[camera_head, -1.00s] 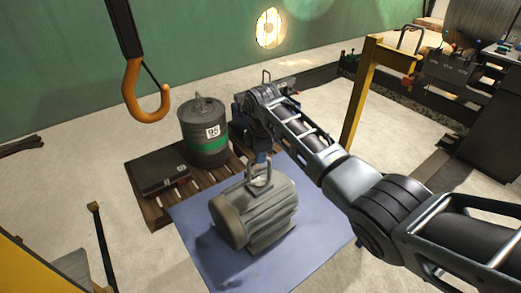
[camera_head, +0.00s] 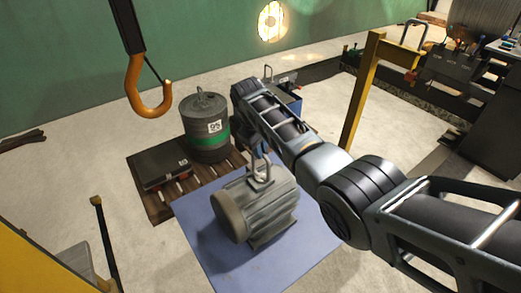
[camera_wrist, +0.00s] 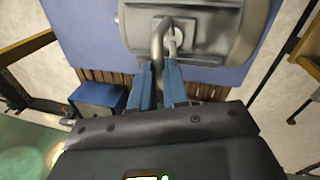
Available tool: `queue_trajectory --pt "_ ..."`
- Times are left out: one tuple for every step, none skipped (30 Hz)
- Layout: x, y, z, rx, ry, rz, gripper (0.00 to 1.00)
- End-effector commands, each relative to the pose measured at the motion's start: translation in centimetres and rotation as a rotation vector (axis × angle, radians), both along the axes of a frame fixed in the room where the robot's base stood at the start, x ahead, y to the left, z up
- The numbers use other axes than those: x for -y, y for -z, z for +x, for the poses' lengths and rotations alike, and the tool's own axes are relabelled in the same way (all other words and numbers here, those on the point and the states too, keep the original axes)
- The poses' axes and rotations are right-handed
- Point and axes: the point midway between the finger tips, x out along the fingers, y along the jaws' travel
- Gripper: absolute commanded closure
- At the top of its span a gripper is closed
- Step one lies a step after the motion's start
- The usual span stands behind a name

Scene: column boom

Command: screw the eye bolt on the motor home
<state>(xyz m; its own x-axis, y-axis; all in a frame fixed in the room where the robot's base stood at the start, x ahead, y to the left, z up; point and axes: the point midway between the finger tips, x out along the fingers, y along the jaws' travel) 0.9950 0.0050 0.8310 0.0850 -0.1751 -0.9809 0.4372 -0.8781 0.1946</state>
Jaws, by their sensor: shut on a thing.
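The grey motor (camera_head: 270,212) lies on a blue mat (camera_head: 212,250) on the floor and fills the top of the wrist view (camera_wrist: 205,18). The metal eye bolt (camera_head: 262,174) stands upright on top of the motor; its ring also shows in the wrist view (camera_wrist: 158,40). My gripper (camera_wrist: 161,66) has its two blue fingers close together, shut on the near side of the ring. How deep the bolt's thread sits in the motor is hidden.
An orange crane hook (camera_head: 148,98) hangs at upper left. A grey drum (camera_head: 207,140) and a black case (camera_head: 160,168) stand on a wooden pallet (camera_head: 156,205) behind the motor. A blue box (camera_head: 291,98) is behind my arm. A yellow post (camera_head: 362,95) rises right.

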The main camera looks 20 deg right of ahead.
Motion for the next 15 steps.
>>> queue_trajectory --pt "-0.09 -0.2 0.17 0.003 0.032 0.0 1.0" --pt "-0.1 -0.23 0.19 0.003 0.052 0.0 1.0" --pt "-0.11 -0.26 0.22 0.004 0.076 0.001 1.0" --pt "-0.13 -0.27 0.24 0.004 0.092 0.001 1.0" --pt "-0.14 -0.27 0.25 0.004 0.108 0.001 1.0" --pt "-0.14 -0.27 0.25 0.004 0.128 0.001 1.0" --pt "-0.14 -0.28 0.24 0.004 0.141 0.0 1.0" --pt "-0.14 -0.29 0.25 0.004 0.153 0.001 1.0" --pt "-0.15 -0.31 0.25 0.004 0.167 0.0 1.0" --pt "-0.15 -0.32 0.26 0.004 0.177 0.0 1.0" --pt "-0.15 -0.33 0.26 0.004 0.186 0.0 1.0" --pt "-0.16 -0.35 0.27 0.004 0.195 0.001 1.0" --pt "-0.15 -0.36 0.27 0.004 0.201 0.001 1.0" --pt "-0.15 -0.39 0.28 0.005 0.207 0.001 1.0" --pt "-0.14 -0.4 0.29 0.005 0.214 0.001 1.0"
